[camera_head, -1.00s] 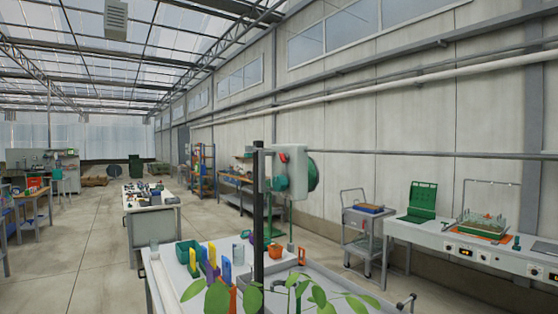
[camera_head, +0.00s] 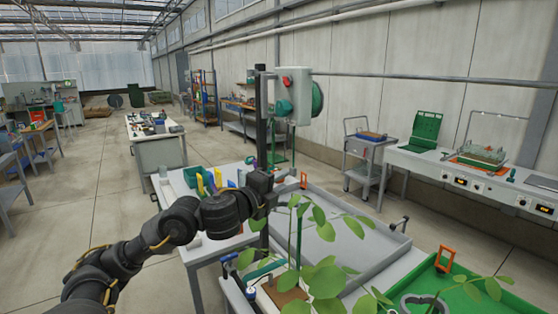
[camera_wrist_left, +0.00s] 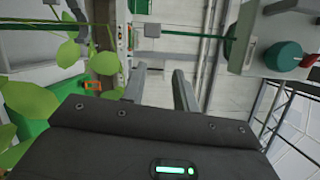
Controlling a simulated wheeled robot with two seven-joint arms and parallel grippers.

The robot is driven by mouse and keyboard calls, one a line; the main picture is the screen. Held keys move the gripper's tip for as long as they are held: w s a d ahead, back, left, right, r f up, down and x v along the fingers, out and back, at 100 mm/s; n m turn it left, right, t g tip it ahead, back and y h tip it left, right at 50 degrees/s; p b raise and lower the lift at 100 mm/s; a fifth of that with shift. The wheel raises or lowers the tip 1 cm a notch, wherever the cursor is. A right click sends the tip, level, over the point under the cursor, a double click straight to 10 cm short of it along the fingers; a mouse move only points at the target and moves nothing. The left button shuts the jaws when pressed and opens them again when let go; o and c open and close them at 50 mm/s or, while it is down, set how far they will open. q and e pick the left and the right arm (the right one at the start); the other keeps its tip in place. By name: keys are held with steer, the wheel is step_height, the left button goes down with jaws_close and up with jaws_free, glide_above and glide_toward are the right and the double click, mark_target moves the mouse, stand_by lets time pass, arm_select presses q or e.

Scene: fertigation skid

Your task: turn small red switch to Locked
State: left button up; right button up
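The small red switch (camera_head: 286,81) is on the face of a light grey box (camera_head: 301,92), above a round teal knob (camera_head: 284,107). The box stands beside a dark upright post (camera_head: 262,120). My left gripper (camera_head: 270,178) is lower than the box, in front of the post, apart from the switch; its fingers are hard to make out there. In the left wrist view the gripper (camera_wrist_left: 160,82) has its two fingers apart with nothing between them. The box (camera_wrist_left: 248,38) shows at the top right there, with the teal knob (camera_wrist_left: 284,56) and a red part (camera_wrist_left: 308,60). My right gripper is out of view.
A grey tray (camera_head: 345,245) and leafy plant (camera_head: 325,280) stand below and right of the gripper. A green tray (camera_head: 465,300) is at the lower right. A trolley (camera_head: 368,150) and a workbench (camera_head: 440,168) line the wall. Open floor lies at left.

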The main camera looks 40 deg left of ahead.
arm_select(q)
step_height(320, 180, up, 9)
steer(key=s+a+m+t, duration=0.1)
steer(key=s+m, duration=0.1)
steer(key=m, duration=0.1)
steer(key=m+t, duration=0.2)
steer(key=m, duration=0.2)
glide_toward(284, 83)
steer(key=shift+h, duration=0.3)
steer(key=p+x, duration=0.6)
steer(key=x, duration=0.1)
steer(key=shift+a+r, duration=0.15)
steer(key=shift+a, duration=0.05)
steer(key=shift+w+r, duration=0.1)
steer(key=shift+w, duration=0.4)
steer(key=shift+c, duration=0.3)
jaws_close()
